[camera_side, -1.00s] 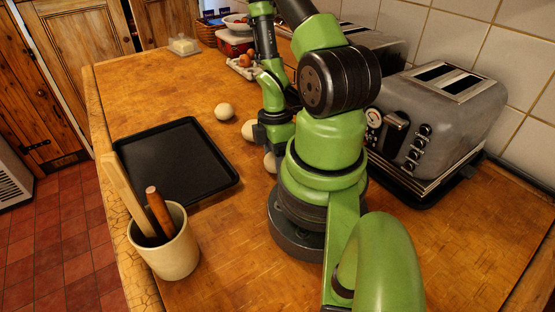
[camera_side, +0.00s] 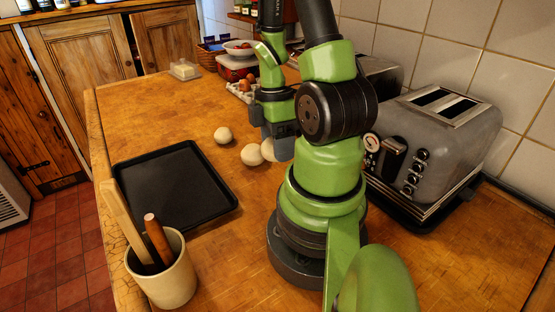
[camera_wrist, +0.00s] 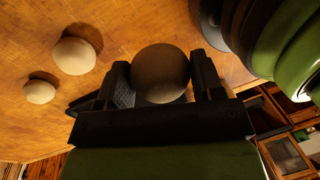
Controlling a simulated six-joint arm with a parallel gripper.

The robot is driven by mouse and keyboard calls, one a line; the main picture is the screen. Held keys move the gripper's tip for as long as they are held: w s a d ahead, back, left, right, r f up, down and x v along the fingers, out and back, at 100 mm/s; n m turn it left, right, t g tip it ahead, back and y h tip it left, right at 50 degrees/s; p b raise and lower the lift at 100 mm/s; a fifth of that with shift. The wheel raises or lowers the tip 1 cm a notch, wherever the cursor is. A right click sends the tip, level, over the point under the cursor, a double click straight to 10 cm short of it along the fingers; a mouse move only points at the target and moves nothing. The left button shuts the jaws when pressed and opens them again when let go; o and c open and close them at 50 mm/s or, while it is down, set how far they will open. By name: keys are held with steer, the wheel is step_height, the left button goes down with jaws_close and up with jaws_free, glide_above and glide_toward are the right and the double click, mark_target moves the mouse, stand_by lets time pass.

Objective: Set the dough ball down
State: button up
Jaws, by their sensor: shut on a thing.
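A pale round dough ball (camera_wrist: 160,73) sits between the two fingers of my gripper (camera_wrist: 163,88) in the wrist view. In the side view the held ball (camera_side: 268,149) is partly hidden by the fingers of my gripper (camera_side: 278,145), which appears to hold it above the counter. Two other dough balls lie on the wooden counter. One ball (camera_side: 251,154) is just left of the held one in the side view, and another (camera_side: 223,135) is farther left. They also show at the left of the wrist view, the larger-looking (camera_wrist: 74,55) and the smaller-looking (camera_wrist: 39,91).
A black baking tray (camera_side: 175,185) lies left of the balls, with bare counter (camera_side: 160,110) behind it. A cream pot (camera_side: 165,275) of wooden utensils stands in front. A grey toaster (camera_side: 440,135) is at right. An egg carton (camera_side: 240,91) and butter dish (camera_side: 184,70) stand behind.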

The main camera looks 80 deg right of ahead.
step_height(320, 180, up, 8)
steer(key=shift+w+d, duration=0.1)
steer(key=shift+w, duration=0.05)
steer(key=w+d+m, duration=0.3)
steer(key=w+m, duration=0.1)
steer(key=w, duration=0.2)
steer(key=m+t+h, duration=0.1)
steer(key=m+t, duration=0.2)
steer(key=m, duration=1.5)
glide_above(158, 168)
step_height(158, 168, down, 8)
steer(key=r, duration=0.1)
steer(key=f, duration=1)
steer(key=shift+s+f, duration=0.15)
steer(key=shift+s, duration=0.15)
steer(key=shift+f, duration=0.15)
steer(key=o, duration=0.7)
steer(key=shift+c, duration=0.2)
